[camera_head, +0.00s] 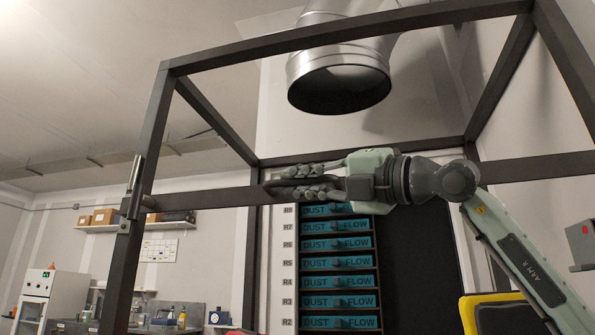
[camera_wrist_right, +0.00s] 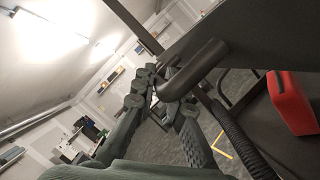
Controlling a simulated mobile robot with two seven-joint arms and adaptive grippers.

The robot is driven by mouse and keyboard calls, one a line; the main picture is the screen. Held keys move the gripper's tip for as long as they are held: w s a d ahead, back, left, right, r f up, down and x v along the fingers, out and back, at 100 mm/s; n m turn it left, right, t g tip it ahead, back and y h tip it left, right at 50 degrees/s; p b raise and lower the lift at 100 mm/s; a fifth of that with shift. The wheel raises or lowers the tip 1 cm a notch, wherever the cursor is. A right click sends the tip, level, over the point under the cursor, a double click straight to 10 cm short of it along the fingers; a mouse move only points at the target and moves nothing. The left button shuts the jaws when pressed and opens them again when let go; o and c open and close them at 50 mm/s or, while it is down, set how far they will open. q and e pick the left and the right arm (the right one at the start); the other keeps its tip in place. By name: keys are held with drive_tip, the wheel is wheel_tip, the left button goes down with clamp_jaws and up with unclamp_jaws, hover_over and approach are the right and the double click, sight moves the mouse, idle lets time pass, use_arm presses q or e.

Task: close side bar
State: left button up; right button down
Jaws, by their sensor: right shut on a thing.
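The side bar (camera_head: 205,198) is a dark horizontal bar across the front of the dark frame. Its left end lies at the left post (camera_head: 152,120), by a metal latch-like fitting (camera_head: 134,188). My right gripper (camera_head: 279,181) reaches in from the right and is shut on a dark handle at the bar. In the right wrist view the gripper (camera_wrist_right: 160,88) has its fingers around this rounded dark handle (camera_wrist_right: 194,68). The fingers hide part of the handle. I cannot tell whether the bar's left end is fully seated. My left gripper is out of view.
A metal duct (camera_head: 338,85) hangs above inside the frame. A rack of teal drawers (camera_head: 337,262) stands behind, below my arm. A yellow-edged dark object (camera_head: 490,312) is at lower right. A red object (camera_wrist_right: 290,100) shows in the wrist view.

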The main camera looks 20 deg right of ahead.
drive_tip(key=shift+w+d+r, duration=0.15)
drive_tip(key=shift+w+d, duration=0.05)
drive_tip(key=shift+d, duration=0.15)
drive_tip(key=c, duration=1.6)
unclamp_jaws()
drive_tip(key=shift+w, duration=0.25)
drive_tip(key=shift+s+a, duration=0.1)
drive_tip(key=shift+f, duration=0.2)
drive_tip(key=v, duration=1.2)
drive_tip(key=shift+a, duration=0.15)
